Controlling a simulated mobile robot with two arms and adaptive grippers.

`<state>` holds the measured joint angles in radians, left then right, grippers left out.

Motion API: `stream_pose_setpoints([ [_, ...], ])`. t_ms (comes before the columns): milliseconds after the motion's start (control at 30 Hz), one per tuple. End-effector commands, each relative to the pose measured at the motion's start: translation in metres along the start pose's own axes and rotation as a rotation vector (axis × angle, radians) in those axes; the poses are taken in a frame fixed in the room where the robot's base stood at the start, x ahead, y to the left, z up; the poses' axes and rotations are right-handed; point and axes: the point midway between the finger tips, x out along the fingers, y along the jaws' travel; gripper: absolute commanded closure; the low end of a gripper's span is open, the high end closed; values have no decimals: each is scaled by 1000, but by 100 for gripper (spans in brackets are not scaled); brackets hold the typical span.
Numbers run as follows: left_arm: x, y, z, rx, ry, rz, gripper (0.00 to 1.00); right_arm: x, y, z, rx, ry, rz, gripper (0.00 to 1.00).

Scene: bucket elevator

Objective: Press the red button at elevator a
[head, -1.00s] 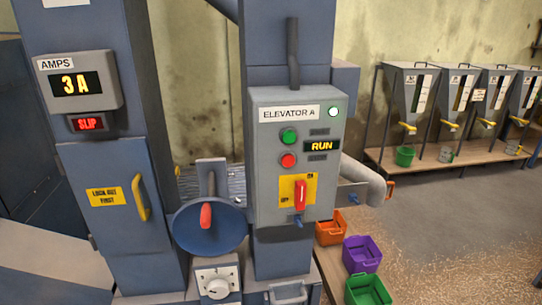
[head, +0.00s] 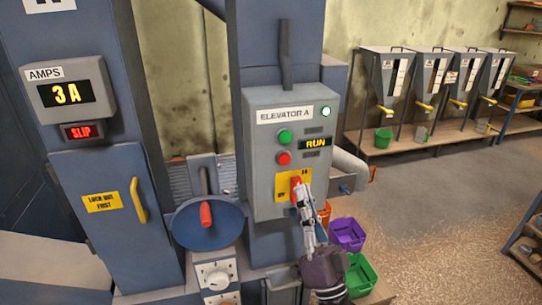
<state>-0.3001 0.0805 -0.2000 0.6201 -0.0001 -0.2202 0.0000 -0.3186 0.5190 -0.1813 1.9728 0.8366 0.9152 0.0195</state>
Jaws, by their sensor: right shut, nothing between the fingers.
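The grey control box (head: 262,195) labelled ELEVATOR A is mounted on a blue column. Its red button (head: 284,157) sits below the green button (head: 285,136). A lit display (head: 316,143) beside them reads RUN, and a white lamp (head: 326,111) is lit at the top right. My right gripper (head: 300,192) is shut, with its tips in front of the red switch handle on the yellow plate (head: 282,187), below the red button. Whether it touches the handle I cannot tell. My left gripper is not in view.
An AMPS meter (head: 105,80) on the left column reads 3 A, with a lit SLIP sign (head: 83,131) below. Purple (head: 348,234) and green (head: 362,275) bins sit at lower right. Open floor lies beyond.

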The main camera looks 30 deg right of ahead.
Motion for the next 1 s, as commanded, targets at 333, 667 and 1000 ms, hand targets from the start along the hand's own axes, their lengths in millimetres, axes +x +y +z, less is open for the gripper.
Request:
stream_pose_setpoints([
  [333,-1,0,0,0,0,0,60,4,-4,-9,13,22,-4,100],
  [667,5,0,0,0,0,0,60,14,4,-1,12,23,-6,100],
  [1000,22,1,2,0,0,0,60,47,28,23,11,23,-6,100],
])
